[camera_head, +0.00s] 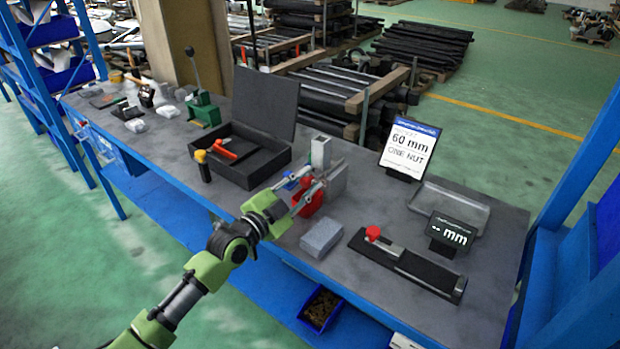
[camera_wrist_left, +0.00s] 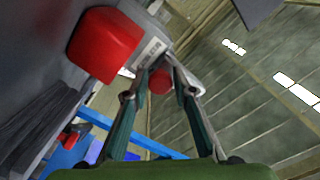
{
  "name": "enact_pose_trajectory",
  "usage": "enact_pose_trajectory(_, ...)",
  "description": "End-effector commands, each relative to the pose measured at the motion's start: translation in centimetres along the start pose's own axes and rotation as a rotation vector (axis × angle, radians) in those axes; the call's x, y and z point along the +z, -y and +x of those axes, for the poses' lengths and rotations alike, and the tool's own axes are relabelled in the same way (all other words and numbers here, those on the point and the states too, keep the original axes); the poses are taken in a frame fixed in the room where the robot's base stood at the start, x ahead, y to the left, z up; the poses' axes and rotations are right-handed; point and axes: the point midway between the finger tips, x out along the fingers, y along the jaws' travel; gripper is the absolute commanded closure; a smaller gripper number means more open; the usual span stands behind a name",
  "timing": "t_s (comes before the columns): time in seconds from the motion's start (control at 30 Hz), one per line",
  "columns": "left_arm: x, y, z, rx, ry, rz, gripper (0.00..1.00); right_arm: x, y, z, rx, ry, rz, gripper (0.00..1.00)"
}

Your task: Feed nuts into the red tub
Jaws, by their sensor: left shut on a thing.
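My left gripper (camera_head: 311,184) reaches over the table's front part, next to a grey upright device (camera_head: 320,152). In the left wrist view, its fingertips (camera_wrist_left: 160,76) are closed around a small red rounded piece (camera_wrist_left: 160,82); I cannot tell what it belongs to. The red tub (camera_head: 308,200) stands on the table beside and partly behind the fingers. A large red block-like shape, seemingly the tub (camera_wrist_left: 105,43), shows at upper left in the wrist view. I cannot make out any nuts on the table. My right gripper is not in view.
A sign (camera_head: 410,147) reads "60 mm ONE NUT". A display (camera_head: 451,234) reads "-- mm". A black slide with a red knob (camera_head: 373,232), a grey block (camera_head: 321,238) and an open black case (camera_head: 246,170) surround the gripper. A bin (camera_head: 320,308) of brownish pieces hangs below the front edge.

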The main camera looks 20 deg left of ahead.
Motion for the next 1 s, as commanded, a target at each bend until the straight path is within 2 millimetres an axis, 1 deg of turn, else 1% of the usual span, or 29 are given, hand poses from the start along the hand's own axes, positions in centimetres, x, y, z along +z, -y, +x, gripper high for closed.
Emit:
enact_pose_trajectory(0.03,0.2,0.0,-1.0,0.004,0.007,-0.006,1.0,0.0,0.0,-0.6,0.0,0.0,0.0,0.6)
enact_pose_trajectory(0.1,0.1,0.0,-2.0,0.005,0.006,-0.007,1.0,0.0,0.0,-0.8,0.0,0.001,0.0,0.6)
enact_pose_trajectory(0.2,0.0,0.0,-2.9,0.004,0.003,-0.008,1.0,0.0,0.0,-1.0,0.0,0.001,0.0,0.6)
enact_pose_trajectory(0.5,0.1,-0.1,-3.1,0.004,0.003,-0.005,1.0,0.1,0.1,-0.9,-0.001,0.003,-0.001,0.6)
enact_pose_trajectory(0.53,0.1,-0.1,-3.1,0.004,0.003,-0.005,0.79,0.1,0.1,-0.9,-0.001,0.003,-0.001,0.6)
enact_pose_trajectory(0.6,0.1,-0.1,-3.1,0.004,0.003,-0.004,0.63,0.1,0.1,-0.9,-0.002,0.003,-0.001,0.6)
enact_pose_trajectory(0.9,0.0,-0.1,-3.1,0.004,0.001,-0.003,0.63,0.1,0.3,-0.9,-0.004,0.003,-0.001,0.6)
enact_pose_trajectory(1.0,0.1,-0.1,-3.4,0.004,0.002,-0.003,0.63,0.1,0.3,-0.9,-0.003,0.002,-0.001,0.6)
